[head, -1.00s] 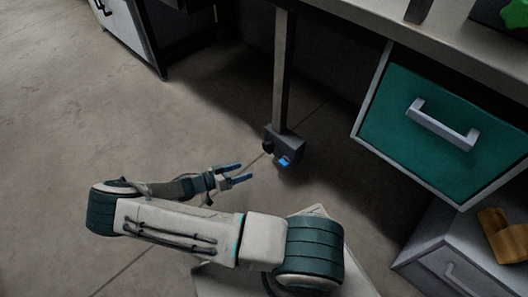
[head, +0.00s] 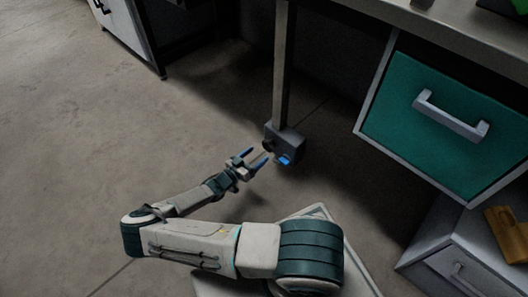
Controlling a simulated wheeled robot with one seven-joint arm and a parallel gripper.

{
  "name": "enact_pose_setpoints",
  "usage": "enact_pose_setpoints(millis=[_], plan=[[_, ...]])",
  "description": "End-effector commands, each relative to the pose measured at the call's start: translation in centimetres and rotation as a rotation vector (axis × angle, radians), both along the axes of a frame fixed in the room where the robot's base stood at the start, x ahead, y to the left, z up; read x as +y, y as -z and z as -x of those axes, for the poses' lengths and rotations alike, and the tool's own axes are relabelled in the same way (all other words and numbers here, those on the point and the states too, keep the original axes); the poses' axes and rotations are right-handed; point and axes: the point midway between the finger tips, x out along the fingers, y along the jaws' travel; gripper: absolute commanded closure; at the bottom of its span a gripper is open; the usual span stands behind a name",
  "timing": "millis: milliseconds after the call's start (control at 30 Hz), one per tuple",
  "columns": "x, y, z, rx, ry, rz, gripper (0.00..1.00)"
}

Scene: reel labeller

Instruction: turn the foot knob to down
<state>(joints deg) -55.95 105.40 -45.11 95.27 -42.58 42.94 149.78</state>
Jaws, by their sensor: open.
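The foot knob (head: 269,146) is a small dark knob on the left face of a grey box (head: 287,142) at the bottom of a post. A bright blue tab (head: 285,160) sticks out low on the box's front. My gripper (head: 256,157) is open, with its two blue-tipped fingers pointing at the knob from the left and front. The fingertips are very close to the knob; I cannot tell whether they touch it. Nothing is between the fingers that I can see. The knob's pointer setting is too small to read.
A grey post (head: 284,65) rises from the box to the worktop (head: 450,35). A teal drawer (head: 425,125) with a grey handle is on the right, above a grey cabinet (head: 440,262) holding an orange-brown block (head: 508,235). The floor at left is clear.

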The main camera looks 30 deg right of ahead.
Motion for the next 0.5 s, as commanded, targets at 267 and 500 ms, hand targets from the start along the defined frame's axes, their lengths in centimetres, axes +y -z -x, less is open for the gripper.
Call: enact_pose_setpoints(millis=[267, 500], plan=[[-3.9, 0.2, -1.4, 0.001, 0.0, 0.0, 0.28], [-4.6, 0.0, -1.7, 0.001, 0.0, 0.0, 0.28]])
